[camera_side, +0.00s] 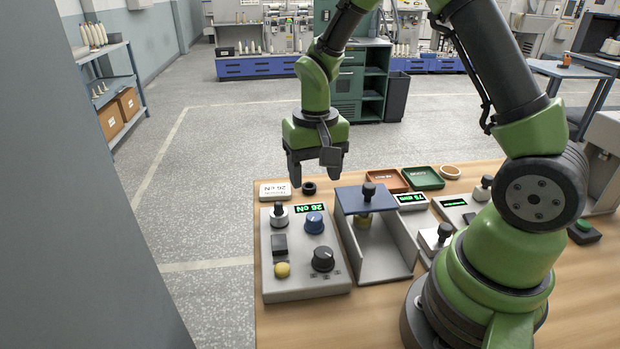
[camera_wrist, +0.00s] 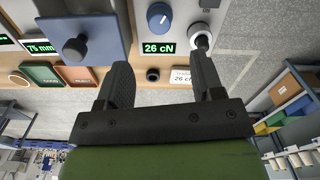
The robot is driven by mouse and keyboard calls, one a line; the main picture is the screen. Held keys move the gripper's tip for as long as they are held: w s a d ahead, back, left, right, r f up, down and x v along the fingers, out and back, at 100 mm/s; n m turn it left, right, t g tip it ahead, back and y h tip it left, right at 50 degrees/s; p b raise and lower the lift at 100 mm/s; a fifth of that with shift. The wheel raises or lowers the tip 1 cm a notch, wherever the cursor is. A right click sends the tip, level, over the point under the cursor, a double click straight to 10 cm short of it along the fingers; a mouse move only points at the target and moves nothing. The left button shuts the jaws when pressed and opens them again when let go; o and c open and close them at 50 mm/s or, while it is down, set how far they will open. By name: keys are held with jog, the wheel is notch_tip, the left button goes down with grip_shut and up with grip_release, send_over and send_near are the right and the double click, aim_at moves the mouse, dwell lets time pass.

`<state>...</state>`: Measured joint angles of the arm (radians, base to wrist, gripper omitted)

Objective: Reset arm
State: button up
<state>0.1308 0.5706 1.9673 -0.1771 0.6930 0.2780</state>
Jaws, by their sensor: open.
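My gripper (camera_side: 318,172) hangs above the back left of the wooden table, pointing down. Its jaws are apart with nothing between them. In the wrist view the two black fingers of my gripper (camera_wrist: 163,75) stand apart. A small black ring (camera_side: 309,188) lies on the table below the gripper; it also shows between the fingers in the wrist view (camera_wrist: 153,75). A white label card (camera_side: 275,190) lies to the left of the ring. The grey control box (camera_side: 305,284) with a green "26 cN" display (camera_side: 312,209) stands in front of them.
A grey holder with a blue top plate (camera_side: 351,201) and black knob stands right of the control box. Brown (camera_side: 387,180) and green (camera_side: 423,178) trays and a small round dish (camera_side: 450,172) lie at the back. Smaller devices crowd the right. Space above the table's back left is open.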

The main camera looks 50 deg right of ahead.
jog(key=s+a+r+n+t, duration=0.1)
jog(key=s+a+r+t, duration=0.15)
jog(key=r, duration=0.35)
jog(key=s+a+r+t, duration=0.1)
jog(key=s+r, duration=0.2)
jog(key=r, duration=0.3)
jog(key=s+a+r+n+t+y, duration=0.1)
jog(key=s+a+r+t+y, duration=0.1)
jog(key=s+r, duration=0.3)
jog(key=s+a+t, duration=0.1)
jog(key=s, duration=0.3)
jog(key=shift+s+r+n+t, duration=0.25)
jog(key=shift+r+n+t, duration=0.05)
jog(key=shift+n+t, duration=0.1)
